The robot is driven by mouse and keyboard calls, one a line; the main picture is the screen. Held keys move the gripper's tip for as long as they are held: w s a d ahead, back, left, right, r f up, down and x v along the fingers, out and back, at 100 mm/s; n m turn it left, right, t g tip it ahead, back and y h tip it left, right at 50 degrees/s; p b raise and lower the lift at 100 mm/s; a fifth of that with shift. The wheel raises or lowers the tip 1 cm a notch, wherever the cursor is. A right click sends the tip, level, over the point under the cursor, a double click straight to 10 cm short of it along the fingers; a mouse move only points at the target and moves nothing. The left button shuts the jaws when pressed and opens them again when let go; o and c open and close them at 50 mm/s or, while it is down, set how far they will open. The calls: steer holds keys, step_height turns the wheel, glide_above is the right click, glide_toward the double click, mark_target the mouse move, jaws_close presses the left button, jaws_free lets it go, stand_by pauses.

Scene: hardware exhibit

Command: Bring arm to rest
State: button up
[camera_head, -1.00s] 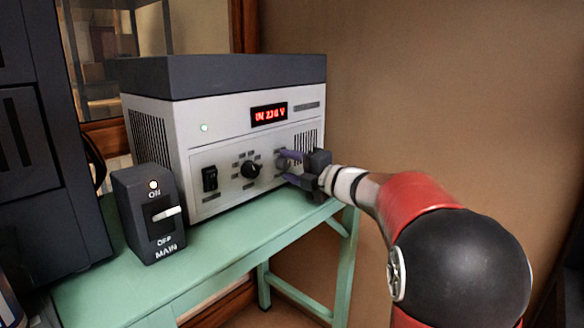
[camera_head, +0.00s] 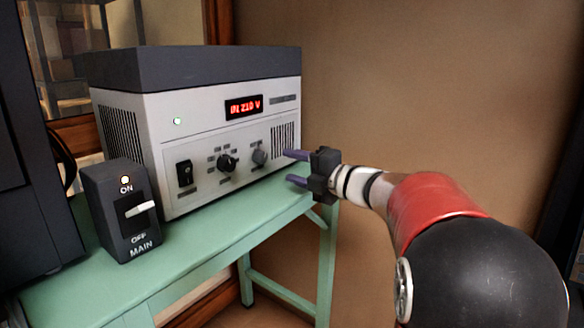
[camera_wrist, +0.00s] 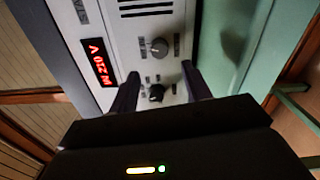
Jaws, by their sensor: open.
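My gripper (camera_head: 297,168) is open and empty, to the right of the front panel of a grey-and-white powered unit (camera_head: 190,150). Its two purple-grey fingers point left toward the panel, with a gap between the right-hand grey knob (camera_head: 260,157) and the fingers. In the wrist view, the two dark fingers (camera_wrist: 163,85) stand apart with the panel beyond them, and the grey knob (camera_wrist: 159,47) and black knob (camera_wrist: 157,92) show there. The red display (camera_head: 244,107) reads about 210 V. My arm reaches in from the lower right.
The unit stands on a green table (camera_head: 190,255). A black main switch box (camera_head: 122,210) with a lit lamp stands at its left front. A dark cabinet (camera_head: 30,200) fills the left edge. The space before the brown wall (camera_head: 420,90) is free.

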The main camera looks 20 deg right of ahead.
steer(key=shift+r+m+h, duration=0.25)
steer(key=shift+m+h, duration=0.05)
steer(key=s+d+m+t+h, duration=0.1)
steer(key=s+d+m+h, duration=0.1)
steer(key=s+m+h, duration=0.35)
steer(key=s+d+m+t+h, duration=0.1)
steer(key=s+d+m+h, duration=0.1)
steer(key=m+h, duration=0.65)
steer(key=s+a+f+m+g+y, duration=0.1)
steer(key=s+a+f+m+g, duration=0.2)
steer(key=s+f, duration=0.3)
steer(key=s+a+f+m+g+y, duration=0.1)
steer(key=s+a+f+m+g, duration=0.2)
steer(key=s, duration=0.7)
steer(key=s+a+f+m+g+y, duration=0.2)
steer(key=s+f+m+g, duration=0.3)
steer(key=s+f, duration=0.3)
steer(key=shift+a+f+m, duration=0.5)
steer(key=shift+f+m, duration=0.2)
steer(key=shift+f, duration=0.1)
